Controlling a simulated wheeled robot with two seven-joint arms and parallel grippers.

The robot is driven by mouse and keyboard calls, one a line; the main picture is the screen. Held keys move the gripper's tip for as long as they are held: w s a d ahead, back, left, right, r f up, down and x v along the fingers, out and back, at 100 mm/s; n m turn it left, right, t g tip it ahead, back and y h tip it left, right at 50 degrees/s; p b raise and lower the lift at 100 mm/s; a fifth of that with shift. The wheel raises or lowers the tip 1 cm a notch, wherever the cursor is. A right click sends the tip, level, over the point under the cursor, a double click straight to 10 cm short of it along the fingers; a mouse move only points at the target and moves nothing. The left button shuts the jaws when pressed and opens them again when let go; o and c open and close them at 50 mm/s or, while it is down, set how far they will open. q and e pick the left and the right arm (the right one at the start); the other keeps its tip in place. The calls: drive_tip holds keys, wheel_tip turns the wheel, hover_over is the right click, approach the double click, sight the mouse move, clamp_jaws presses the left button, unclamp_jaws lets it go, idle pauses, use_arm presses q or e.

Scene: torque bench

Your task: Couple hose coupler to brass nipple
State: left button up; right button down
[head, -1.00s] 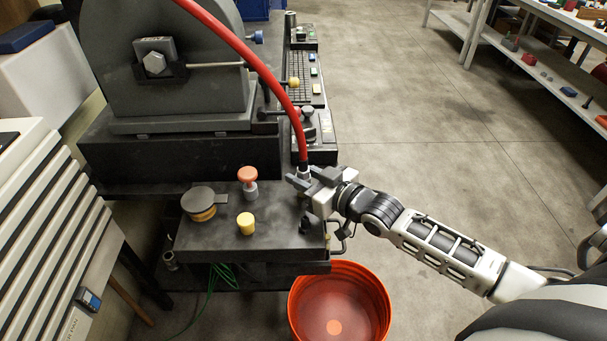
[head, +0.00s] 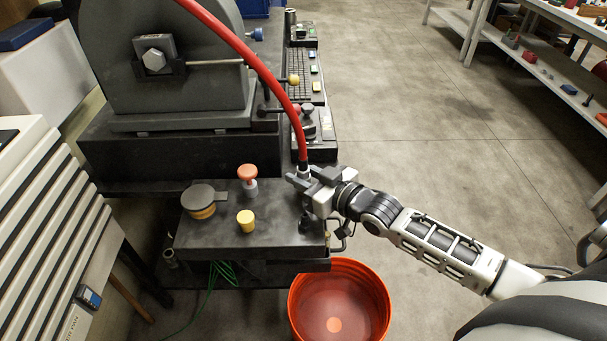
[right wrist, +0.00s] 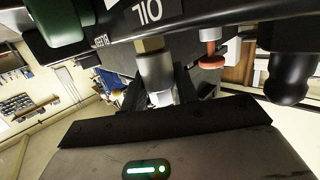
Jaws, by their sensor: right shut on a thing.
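The red hose (head: 262,72) arches down from the top of the head view to a silver coupler (head: 304,168) at its lower end. My right gripper (head: 304,181) is shut on this coupler, above the right side of the dark bench top. In the right wrist view the silver coupler (right wrist: 156,71) sits between the fingers. The brass nipple (right wrist: 149,45) shows as a short brass-coloured piece between the coupler and the dark plate with the upside-down OIL label. I cannot tell whether the coupler is fully seated on it. My left gripper is not in view.
The dark bench top (head: 222,234) bears a red knob (head: 247,174), a yellow cap (head: 245,219) and a grey-lidded yellow container (head: 199,200). An orange bucket (head: 374,277) stands on the floor below. The grey machine housing (head: 215,88) is behind. The floor at right is open.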

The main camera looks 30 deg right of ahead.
drive_tip(key=shift+r, duration=0.15)
drive_tip(key=c, duration=1)
unclamp_jaws()
drive_tip(key=shift+s, duration=0.15)
drive_tip(key=v, duration=1.5)
drive_tip(key=shift+s+d, duration=0.15)
drive_tip(key=shift+s, duration=0.1)
drive_tip(key=shift+r, duration=0.1)
